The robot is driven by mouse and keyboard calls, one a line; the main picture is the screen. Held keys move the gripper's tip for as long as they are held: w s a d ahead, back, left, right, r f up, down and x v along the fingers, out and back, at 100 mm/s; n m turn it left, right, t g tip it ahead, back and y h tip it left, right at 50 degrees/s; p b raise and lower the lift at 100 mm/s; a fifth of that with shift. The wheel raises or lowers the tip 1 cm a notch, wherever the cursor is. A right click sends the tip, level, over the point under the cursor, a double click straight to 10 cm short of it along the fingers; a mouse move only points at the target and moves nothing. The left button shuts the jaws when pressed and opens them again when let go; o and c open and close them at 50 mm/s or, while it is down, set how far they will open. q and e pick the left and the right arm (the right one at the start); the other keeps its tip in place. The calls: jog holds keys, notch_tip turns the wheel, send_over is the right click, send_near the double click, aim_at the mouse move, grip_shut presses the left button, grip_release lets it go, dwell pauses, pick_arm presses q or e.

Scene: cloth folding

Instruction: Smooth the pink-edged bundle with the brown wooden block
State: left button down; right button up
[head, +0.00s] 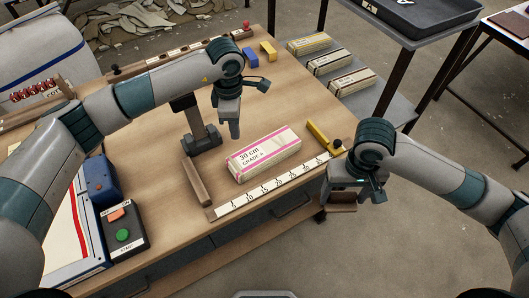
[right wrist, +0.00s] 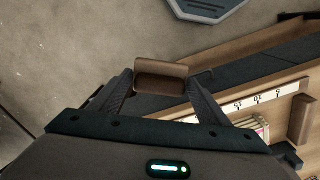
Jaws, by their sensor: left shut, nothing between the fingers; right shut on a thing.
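The pink-edged bundle (head: 264,158), a white wrapped block marked "30 cm", lies on the table behind the ruler strip. A small part of the bundle shows at the lower right in the right wrist view (right wrist: 262,128). My right gripper (head: 348,200) is off the table's right edge, shut on the brown wooden block (head: 342,208). In the right wrist view the block (right wrist: 160,77) sits between the two fingertips. My left gripper (head: 235,135) is shut and empty, pointing down just behind the bundle's left half in the head view.
A ruler strip (head: 275,187) runs along the front, between a brown wooden bar (head: 195,182) and a yellow bar (head: 322,138). A grey clamp post (head: 200,135) stands left of the bundle. Yellow (head: 267,51) and blue (head: 250,57) blocks lie behind. Other bundles (head: 330,60) are on a shelf.

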aim_at(340, 202)
pick_arm(q)
jog(key=shift+r, duration=0.1)
pick_arm(e)
notch_tip(340, 202, down, 4)
jog(key=b, duration=0.3)
jog(key=shift+r+b, duration=0.1)
jog(key=shift+b, duration=0.3)
pick_arm(q)
notch_tip(340, 202, up, 12)
